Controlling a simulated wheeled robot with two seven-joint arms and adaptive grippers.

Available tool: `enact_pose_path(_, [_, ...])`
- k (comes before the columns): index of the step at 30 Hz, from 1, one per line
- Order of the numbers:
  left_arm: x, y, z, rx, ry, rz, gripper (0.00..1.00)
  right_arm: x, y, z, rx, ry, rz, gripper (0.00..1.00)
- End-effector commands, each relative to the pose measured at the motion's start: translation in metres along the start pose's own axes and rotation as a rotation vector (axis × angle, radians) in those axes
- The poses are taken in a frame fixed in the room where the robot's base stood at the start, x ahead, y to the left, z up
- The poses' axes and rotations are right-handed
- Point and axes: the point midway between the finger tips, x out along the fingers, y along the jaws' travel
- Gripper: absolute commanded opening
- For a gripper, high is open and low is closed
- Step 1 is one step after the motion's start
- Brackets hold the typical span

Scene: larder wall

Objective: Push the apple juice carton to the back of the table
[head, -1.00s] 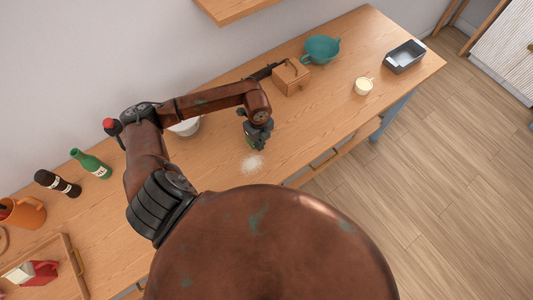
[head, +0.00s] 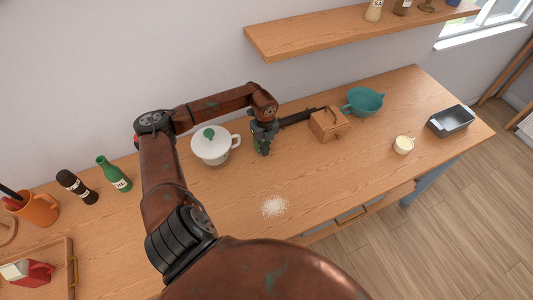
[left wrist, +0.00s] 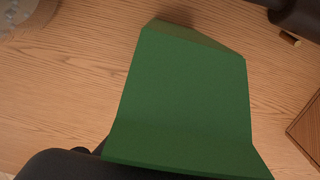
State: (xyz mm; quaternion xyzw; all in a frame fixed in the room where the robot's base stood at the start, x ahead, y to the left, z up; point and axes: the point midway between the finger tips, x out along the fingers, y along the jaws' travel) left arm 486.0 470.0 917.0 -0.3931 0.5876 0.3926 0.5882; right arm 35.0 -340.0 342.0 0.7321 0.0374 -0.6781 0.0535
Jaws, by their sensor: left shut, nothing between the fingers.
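The green carton, which I take to be the apple juice carton, (left wrist: 185,95) fills the middle of the left wrist view. Its label does not show. In the head view only a little green (head: 264,148) shows at my left gripper (head: 262,140), which with its wrist hides most of it. My left gripper is shut with nothing between its fingers, right at the carton. Whether they touch I cannot tell. The carton stands on the wooden table (head: 330,185), right of the white pot. My right gripper is not in view.
The white pot (head: 211,150) with a green knob stands just left of the gripper. A dark long-handled thing (head: 300,116) and a wooden box (head: 328,125) lie to the right. White powder (head: 274,206) lies in front. A shelf (head: 350,32) juts from the wall above.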

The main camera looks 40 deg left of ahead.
Motion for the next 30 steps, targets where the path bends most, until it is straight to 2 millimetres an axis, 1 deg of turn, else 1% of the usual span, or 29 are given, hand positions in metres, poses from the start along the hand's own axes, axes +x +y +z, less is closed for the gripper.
enact_pose_path(5, [0.0, 0.0, -0.002, 0.001, 0.001, 0.0, 0.0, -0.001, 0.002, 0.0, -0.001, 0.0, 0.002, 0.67])
enact_pose_path(8, [-0.001, -0.001, -0.009, 0.002, 0.001, 0.0, 0.0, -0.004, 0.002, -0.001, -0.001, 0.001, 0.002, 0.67])
enact_pose_path(11, [-0.002, -0.002, -0.023, 0.004, 0.001, 0.0, 0.0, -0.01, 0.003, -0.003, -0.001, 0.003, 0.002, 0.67])
enact_pose_path(14, [-0.005, -0.004, -0.042, 0.004, 0.001, -0.002, 0.0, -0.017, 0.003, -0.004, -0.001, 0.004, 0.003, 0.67])
enact_pose_path(15, [-0.016, -0.005, -0.036, -0.002, -0.005, -0.005, 0.0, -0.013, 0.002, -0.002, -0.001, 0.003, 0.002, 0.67])
enact_pose_path(21, [-0.058, -0.004, -0.036, -0.001, -0.004, -0.002, 0.0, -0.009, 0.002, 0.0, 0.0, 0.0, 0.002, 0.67])
enact_pose_path(24, [-0.076, -0.004, -0.037, -0.001, -0.003, -0.002, 0.0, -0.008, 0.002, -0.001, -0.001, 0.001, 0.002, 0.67])
enact_pose_path(27, [-0.088, -0.004, -0.037, -0.001, -0.001, 0.0, 0.0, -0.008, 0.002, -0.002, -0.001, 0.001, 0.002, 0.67])
enact_pose_path(30, [-0.096, -0.004, -0.037, -0.002, -0.001, -0.001, 0.0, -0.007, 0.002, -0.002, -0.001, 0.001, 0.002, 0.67])
